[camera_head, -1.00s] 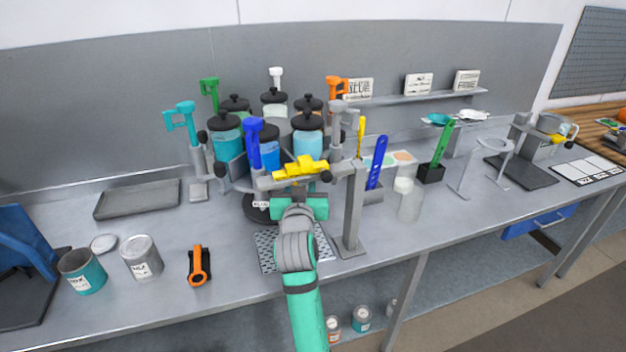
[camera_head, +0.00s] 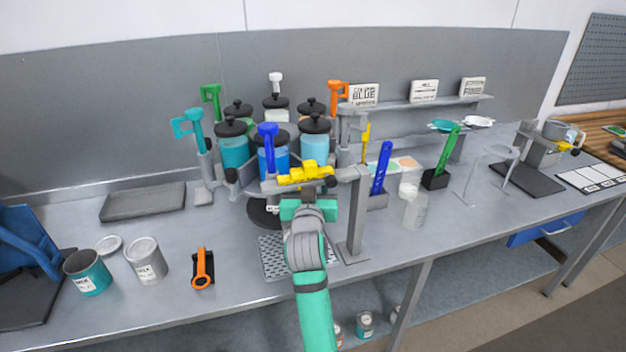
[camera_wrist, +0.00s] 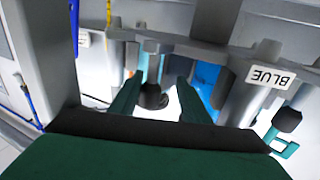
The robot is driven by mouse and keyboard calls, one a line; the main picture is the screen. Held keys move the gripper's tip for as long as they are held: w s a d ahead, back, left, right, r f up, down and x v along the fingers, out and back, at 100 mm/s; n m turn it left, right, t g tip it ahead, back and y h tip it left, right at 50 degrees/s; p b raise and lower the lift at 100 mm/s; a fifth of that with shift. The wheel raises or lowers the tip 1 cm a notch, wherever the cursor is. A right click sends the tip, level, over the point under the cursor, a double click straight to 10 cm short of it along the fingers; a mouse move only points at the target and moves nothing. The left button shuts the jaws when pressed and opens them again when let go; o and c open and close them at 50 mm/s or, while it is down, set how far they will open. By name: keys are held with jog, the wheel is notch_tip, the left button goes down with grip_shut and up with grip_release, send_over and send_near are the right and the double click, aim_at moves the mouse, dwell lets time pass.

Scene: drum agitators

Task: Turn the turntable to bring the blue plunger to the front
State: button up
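The turntable (camera_head: 262,212) stands at mid-bench and carries several black-lidded jars with coloured plungers. The blue plunger (camera_head: 268,140) rises over a blue jar (camera_head: 273,160) on the near side, slightly left of my gripper. A teal plunger (camera_head: 188,124) is to its left; green, white and orange ones are farther back. My gripper (camera_head: 308,208) is low at the turntable's front right, below a yellow piece on a grey stand. In the wrist view, my gripper (camera_wrist: 160,98) has its fingers apart, with a dark round knob (camera_wrist: 152,97) between them; contact is unclear. A BLUE label (camera_wrist: 270,77) shows upside down.
The grey stand's post (camera_head: 355,215) is close on my arm's right. A perforated plate (camera_head: 275,258) lies under the arm. Cans (camera_head: 88,272) and an orange-handled tool (camera_head: 203,268) are at the left front. A shelf (camera_head: 420,102) with signs is behind.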

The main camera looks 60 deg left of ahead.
jog(key=shift+w+d, duration=0.1)
jog(key=shift+d, duration=0.05)
jog(key=shift+d, duration=0.15)
jog(key=v, duration=1)
jog(key=shift+s, duration=0.3)
jog(key=shift+d+f, duration=0.1)
